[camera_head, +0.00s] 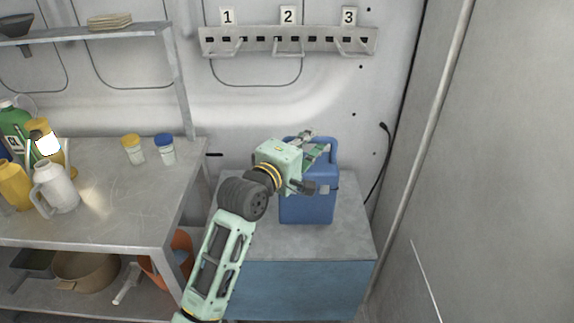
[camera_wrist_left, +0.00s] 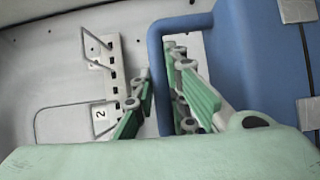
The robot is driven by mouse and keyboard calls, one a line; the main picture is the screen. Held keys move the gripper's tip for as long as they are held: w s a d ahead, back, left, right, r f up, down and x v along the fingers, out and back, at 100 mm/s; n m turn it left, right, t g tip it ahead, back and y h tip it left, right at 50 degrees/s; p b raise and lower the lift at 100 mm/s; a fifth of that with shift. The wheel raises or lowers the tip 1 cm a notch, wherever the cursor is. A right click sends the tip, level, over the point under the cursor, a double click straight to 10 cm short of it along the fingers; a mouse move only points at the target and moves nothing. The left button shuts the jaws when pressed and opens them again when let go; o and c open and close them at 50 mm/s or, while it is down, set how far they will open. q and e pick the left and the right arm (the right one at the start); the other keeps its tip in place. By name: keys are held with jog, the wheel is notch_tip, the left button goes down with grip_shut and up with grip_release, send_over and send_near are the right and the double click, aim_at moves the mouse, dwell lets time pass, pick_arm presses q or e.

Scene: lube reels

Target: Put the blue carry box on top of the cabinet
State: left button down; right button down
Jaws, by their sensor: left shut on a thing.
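The blue carry box (camera_head: 308,208) is upright at the top of the cabinet (camera_head: 345,243), which has a grey top and a blue front. Its base appears to rest on the cabinet top, but a small gap cannot be ruled out. My left gripper (camera_head: 314,145) reaches over from the left and is shut on the box's handle. In the left wrist view the blue handle (camera_wrist_left: 156,85) runs between the green fingers, with the box body (camera_wrist_left: 262,55) at the right. My arm hides part of the box's left side. My right gripper is out of view.
A metal workbench (camera_head: 110,205) with a white jug (camera_head: 55,187), two small jars and bottles stands at the left. A numbered hook rail (camera_head: 290,40) is on the wall above. A vertical pipe (camera_head: 425,140) and cable (camera_head: 384,160) are right of the cabinet.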

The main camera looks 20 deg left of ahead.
pick_arm(q)
jog(key=a+f, duration=0.1)
jog(key=a, duration=0.1)
jog(key=w+a+f, duration=0.1)
jog(key=a, duration=0.1)
jog(key=a+f, duration=0.1)
jog(key=shift+w+a+f, duration=0.2)
jog(key=shift+w+a, duration=0.1)
jog(key=shift+a, duration=0.1)
jog(key=shift+f, duration=2)
jog(key=shift+f, duration=0.15)
jog(key=c, duration=1.7)
grip_release()
jog(key=shift+f, duration=0.1)
jog(key=b+v, duration=0.1)
jog(key=v, duration=1.1)
jog(key=shift+s+d, duration=0.1)
